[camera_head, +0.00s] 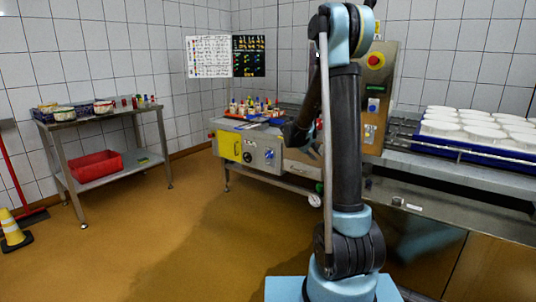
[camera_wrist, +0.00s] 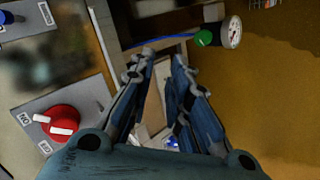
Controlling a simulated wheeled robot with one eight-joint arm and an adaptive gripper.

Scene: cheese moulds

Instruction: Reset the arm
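My arm (camera_head: 346,140) stands tall in the middle of the head view, folded at its top elbow. Its dark lower end hangs to the left of the upright link, in front of the machine with the yellow panel (camera_head: 229,146). The gripper itself is hard to make out there. In the wrist view, my gripper (camera_wrist: 165,57) shows two blue-grey fingers with a gap between their tips. Nothing is held between them; the background shows through the gap.
In the wrist view, a red knob (camera_wrist: 60,122) on a grey panel is at left and a round gauge (camera_wrist: 231,32) at upper right. A steel counter bears white moulds in a blue tray (camera_head: 460,151). A steel cart (camera_head: 122,119) stands at left. Brown floor (camera_head: 130,235) between is open.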

